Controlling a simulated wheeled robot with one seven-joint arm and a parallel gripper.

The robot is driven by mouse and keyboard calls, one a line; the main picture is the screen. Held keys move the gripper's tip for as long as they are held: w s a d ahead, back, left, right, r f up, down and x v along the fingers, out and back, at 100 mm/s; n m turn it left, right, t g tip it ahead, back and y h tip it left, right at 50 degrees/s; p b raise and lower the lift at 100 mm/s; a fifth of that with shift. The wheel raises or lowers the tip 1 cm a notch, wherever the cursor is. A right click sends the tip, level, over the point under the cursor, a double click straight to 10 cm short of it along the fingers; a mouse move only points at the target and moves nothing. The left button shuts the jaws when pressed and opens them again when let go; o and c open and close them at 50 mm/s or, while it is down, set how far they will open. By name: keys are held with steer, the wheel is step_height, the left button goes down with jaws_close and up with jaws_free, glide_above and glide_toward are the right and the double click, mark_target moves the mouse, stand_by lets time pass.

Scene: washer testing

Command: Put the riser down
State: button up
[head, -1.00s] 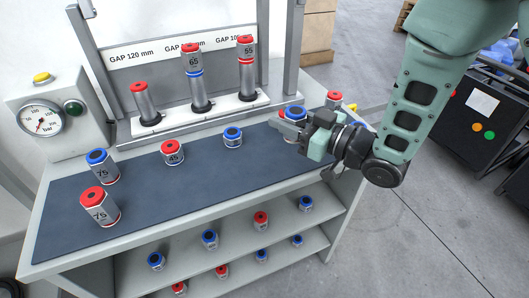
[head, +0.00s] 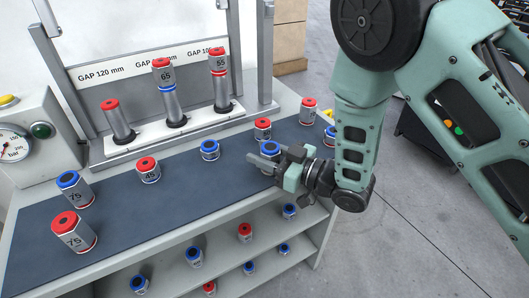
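My gripper (head: 268,161) is over the right part of the dark mat (head: 115,225). It is shut on a blue-topped riser (head: 270,147), whose body is mostly hidden behind the fingers. The riser looks about upright and at or close to the mat; I cannot tell whether it touches. A red-topped riser (head: 263,129) stands just behind it. A short blue-topped riser (head: 209,150) stands to its left, clear of the gripper.
A red-topped riser 45 (head: 147,170) and two marked 75, blue-topped (head: 74,189) and red-topped (head: 74,233), stand left on the mat. More risers are at right (head: 309,111). The gap rack (head: 185,135) stands behind. Lower shelves (head: 215,268) hold several risers.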

steer(key=o, duration=0.4)
steer(key=shift+c, duration=0.2)
